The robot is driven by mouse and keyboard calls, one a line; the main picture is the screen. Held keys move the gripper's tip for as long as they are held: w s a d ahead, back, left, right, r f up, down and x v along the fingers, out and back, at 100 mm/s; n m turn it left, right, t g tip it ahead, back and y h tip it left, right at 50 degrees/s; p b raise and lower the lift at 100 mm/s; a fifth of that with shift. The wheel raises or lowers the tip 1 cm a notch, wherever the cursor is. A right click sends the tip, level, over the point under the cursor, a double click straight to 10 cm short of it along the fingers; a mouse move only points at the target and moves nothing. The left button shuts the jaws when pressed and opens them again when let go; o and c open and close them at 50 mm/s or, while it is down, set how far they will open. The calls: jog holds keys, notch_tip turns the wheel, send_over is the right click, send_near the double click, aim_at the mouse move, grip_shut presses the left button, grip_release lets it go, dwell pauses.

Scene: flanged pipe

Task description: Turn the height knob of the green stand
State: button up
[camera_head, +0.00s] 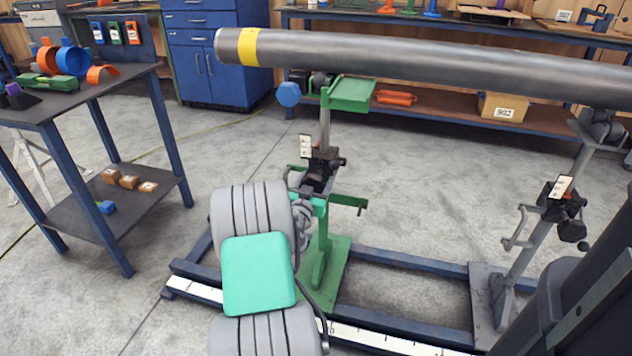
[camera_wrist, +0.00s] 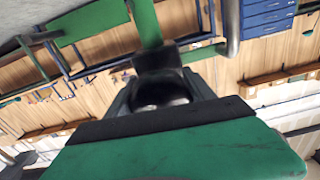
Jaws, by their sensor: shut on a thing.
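The green stand (camera_head: 322,255) stands upright on the blue floor frame, with its top under the steel pipe (camera_head: 420,66). My gripper (camera_head: 318,188) is at the dark clamp block halfway up the stand's post. It is shut on the height knob, which is mostly hidden behind my gripper and wrist in the head view. In the wrist view a dark round part (camera_wrist: 160,92) shows at the jaws, below the green post. My grey and teal arm covers the lower left of the stand. A blue hexagonal knob (camera_head: 289,95) sits by the stand's top.
A grey stand (camera_head: 530,235) with a crank holds the pipe's right part. The blue floor frame (camera_head: 400,268) runs between the stands. A dark table (camera_head: 75,100) with coloured rings is at left. Open concrete floor lies between table and stand.

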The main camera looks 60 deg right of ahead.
jog(key=c, duration=0.3)
jog(key=shift+n, duration=0.4)
jog(key=n, duration=0.3)
jog(key=shift+s+n+p, duration=0.1)
jog(key=shift+n+p, duration=0.2)
jog(key=shift+p, duration=0.1)
jog(key=n+p, duration=0.1)
jog(key=n, duration=0.4)
jog(key=shift+s+p, duration=0.1)
jog(key=shift+p, duration=0.3)
jog(key=n+p, duration=0.2)
jog(key=n, duration=0.3)
jog(key=shift+r, duration=0.2)
jog(key=n+p, duration=0.3)
jog(key=n, duration=0.2)
jog(key=shift+n, duration=0.3)
